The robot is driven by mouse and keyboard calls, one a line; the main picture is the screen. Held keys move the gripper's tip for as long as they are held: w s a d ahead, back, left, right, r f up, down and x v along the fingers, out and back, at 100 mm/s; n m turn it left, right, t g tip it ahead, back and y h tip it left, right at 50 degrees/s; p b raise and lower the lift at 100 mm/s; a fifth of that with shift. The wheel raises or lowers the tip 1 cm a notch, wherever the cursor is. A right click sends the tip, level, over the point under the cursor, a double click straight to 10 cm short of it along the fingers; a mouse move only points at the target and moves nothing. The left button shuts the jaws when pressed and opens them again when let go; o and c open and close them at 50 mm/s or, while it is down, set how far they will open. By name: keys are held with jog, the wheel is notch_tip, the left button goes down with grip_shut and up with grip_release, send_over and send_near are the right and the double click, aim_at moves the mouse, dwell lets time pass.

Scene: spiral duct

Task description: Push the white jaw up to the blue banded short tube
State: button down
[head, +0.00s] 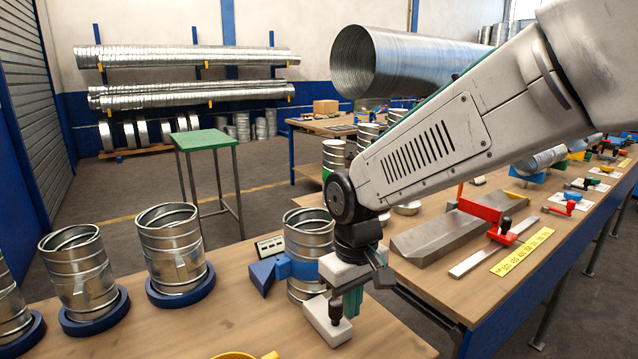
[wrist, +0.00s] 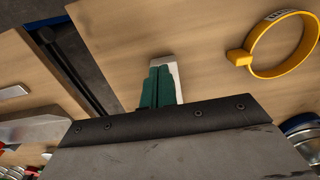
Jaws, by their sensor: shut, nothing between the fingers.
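The white jaw (head: 320,322) is a small pale block with a dark knob on top, on the front bench near its right edge. Part of it shows beyond my fingertips in the wrist view (wrist: 179,72). The blue banded short tube (head: 306,238) is a ribbed metal cylinder standing just behind the jaw, with a blue band (head: 300,268) around it. My gripper (head: 352,302) has green fingers, shut and empty, right beside the jaw; the fingers also show in the wrist view (wrist: 160,88). I cannot tell whether they touch the jaw. My gripper hides part of the tube's right side.
A blue wedge (head: 262,277) and a small display box (head: 270,246) stand left of the tube. Several ribbed tubes (head: 172,245) in blue bases stand further left. A yellow ring (wrist: 252,68) lies on the bench. A second bench with a grey metal block (head: 437,238) lies right.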

aim_at(343, 331)
dwell(0.4)
jog(key=shift+f, duration=2.25)
jog(key=shift+w+a, duration=0.55)
jog(key=shift+w, duration=0.3)
jog(key=shift+s+d, duration=0.1)
jog(key=shift+s, duration=0.05)
jog(key=shift+s+d, duration=0.65)
jog(key=shift+s, duration=0.25)
notch_tip(343, 331, up, 9)
